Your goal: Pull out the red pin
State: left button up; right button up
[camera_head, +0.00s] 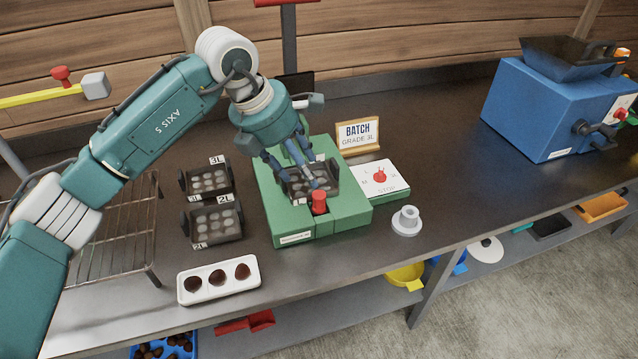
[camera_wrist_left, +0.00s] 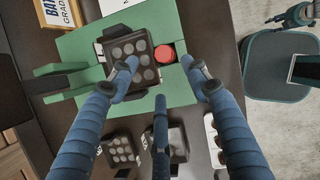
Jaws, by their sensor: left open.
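The red pin (camera_head: 319,201) stands in the front of the green block (camera_head: 281,222), just before a dark tray of round cups. In the left wrist view the red pin (camera_wrist_left: 166,53) shows as a round red head beside the dark cup tray (camera_wrist_left: 130,47). My left gripper (camera_head: 308,178) is over the tray and close to the pin, its fingers pointing down. In the left wrist view my left gripper (camera_wrist_left: 160,68) is open, with the pin's head between the spread fingers and nothing held. Whether a finger touches the pin I cannot tell. My right gripper is in neither view.
Labelled dark trays (camera_head: 215,222) stand left of the block, and a white tray of chestnuts (camera_head: 218,281) in front. A STOP plate with a red knob (camera_head: 380,176), a grey flanged piece (camera_head: 406,221) and a BATCH sign (camera_head: 358,134) stand right.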

pick_arm(q)
jog(key=p, duration=0.1)
send_over(317, 195)
jog(key=a, duration=0.2)
jog(key=f, duration=0.4)
jog(key=shift+s+d+f, duration=0.15)
jog(key=shift+s+f, duration=0.05)
jog(key=shift+s, duration=0.15)
jog(key=x, duration=0.1)
jog(key=p+x, duration=0.1)
jog(key=x, duration=0.2)
jog(key=shift+s+d+f+p, duration=0.1)
jog(key=shift+s+f+p, duration=0.1)
jog(key=shift+p, duration=0.2)
jog(key=shift+w+d+f, duration=0.1)
jog(key=shift+f, duration=0.25)
jog(key=shift+w+f, duration=0.1)
jog(key=shift+f, duration=0.05)
jog(key=c, duration=1.2)
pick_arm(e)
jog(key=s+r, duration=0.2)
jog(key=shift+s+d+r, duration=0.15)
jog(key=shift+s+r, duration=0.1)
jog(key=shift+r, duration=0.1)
